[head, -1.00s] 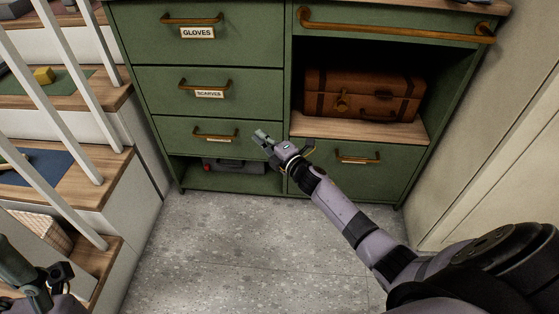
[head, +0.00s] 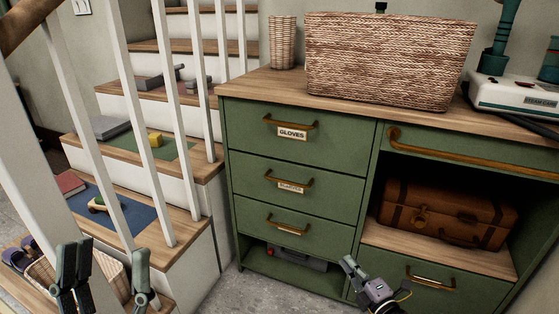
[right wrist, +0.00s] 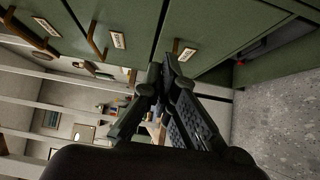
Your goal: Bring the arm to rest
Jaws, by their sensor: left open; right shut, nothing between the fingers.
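My right gripper (head: 352,268) is low in front of the green cabinet (head: 304,238), near the bottom drawer on the left side. Its fingers are together and hold nothing; in the right wrist view the fingertips (right wrist: 165,75) meet in front of the drawer fronts. My left gripper (head: 105,285) is at the lower left of the head view, fingers apart and empty, in front of the stairs. All the drawers of the cabinet look shut, with labels reading GLOVES (head: 291,133) and, below it, one hard to read.
A brown suitcase (head: 450,213) sits in the cabinet's open shelf. A woven basket (head: 385,62) and a steam cleaner (head: 515,92) stand on top. Stairs with white balusters (head: 137,118) and small items rise at the left. Grey floor (head: 262,292) lies below the cabinet.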

